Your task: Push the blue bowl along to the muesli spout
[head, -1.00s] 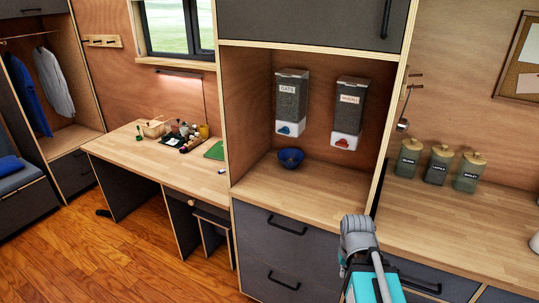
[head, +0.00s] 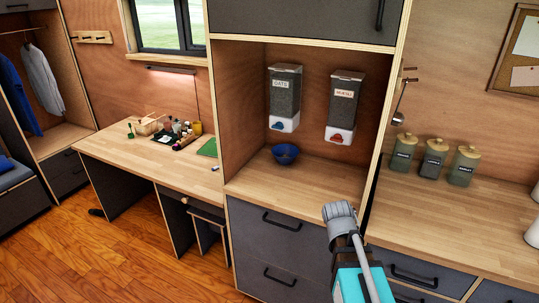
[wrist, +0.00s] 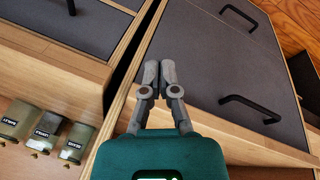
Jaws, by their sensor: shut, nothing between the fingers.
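The blue bowl (head: 286,154) sits upright on the wooden niche counter (head: 300,182), below the oats dispenser (head: 285,97). The muesli dispenser (head: 345,104) hangs on the back wall to its right. Its white spout with a red part (head: 339,135) is above the counter, to the right of the bowl. My gripper shows in the wrist view (wrist: 158,78) with its fingers together and nothing between them. It points at the grey drawer fronts. In the head view my arm is at the lower middle, in front of the niche and away from the bowl; the fingertips are hidden there.
A vertical panel (head: 384,125) bounds the niche on the right. Beyond it, several labelled jars (head: 433,164) stand on another counter. A desk (head: 120,152) with small items lies to the left. The niche counter is clear right of the bowl.

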